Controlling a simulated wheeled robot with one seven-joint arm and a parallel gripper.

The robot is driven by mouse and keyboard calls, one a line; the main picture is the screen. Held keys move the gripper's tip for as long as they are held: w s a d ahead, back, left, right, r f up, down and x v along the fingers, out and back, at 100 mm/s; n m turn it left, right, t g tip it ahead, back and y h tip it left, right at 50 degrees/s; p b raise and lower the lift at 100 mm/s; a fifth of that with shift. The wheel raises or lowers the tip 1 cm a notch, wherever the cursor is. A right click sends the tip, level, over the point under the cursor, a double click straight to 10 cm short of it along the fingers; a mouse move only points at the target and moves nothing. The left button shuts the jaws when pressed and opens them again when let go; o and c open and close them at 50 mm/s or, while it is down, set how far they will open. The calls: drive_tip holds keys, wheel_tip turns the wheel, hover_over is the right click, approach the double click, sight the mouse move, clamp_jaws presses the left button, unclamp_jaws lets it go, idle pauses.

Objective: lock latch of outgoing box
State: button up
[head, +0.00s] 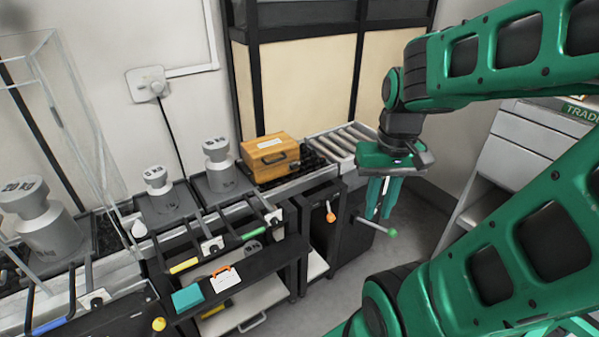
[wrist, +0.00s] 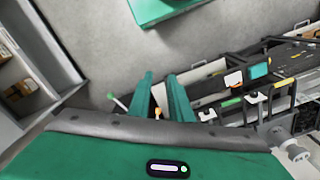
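A wooden box (head: 270,157) with a white label on its lid and a dark handle on its front sits at the start of the roller conveyor in the head view. Its lid looks down. A small dark fitting (head: 294,164) shows at its right front corner; it is too small to tell whether it is a latch, or locked. My gripper (head: 379,214) is to the right of the box, apart from it, with its green fingers pointing down. In the wrist view my gripper (wrist: 160,78) has a gap between its fingers and holds nothing. The box is not recognisable there.
The roller conveyor (head: 345,138) runs behind my gripper. Levers with orange (head: 330,216) and green (head: 391,232) knobs stick out of the dark cabinets. Grey weights (head: 217,157) stand left of the box. A teal block (head: 187,297) lies on a lower shelf. Floor at right is clear.

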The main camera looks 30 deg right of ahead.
drive_tip(key=w+f+n+y, duration=0.2)
drive_tip(key=w+f, duration=0.5)
drive_tip(key=w, duration=0.5)
drive_tip(key=m+t+y, duration=0.5)
drive_tip(key=m+t, duration=0.5)
drive_tip(key=t, duration=0.7)
approach(297, 168)
drive_tip(key=x, duration=0.8)
drive_tip(key=shift+w, duration=0.15)
clamp_jaws()
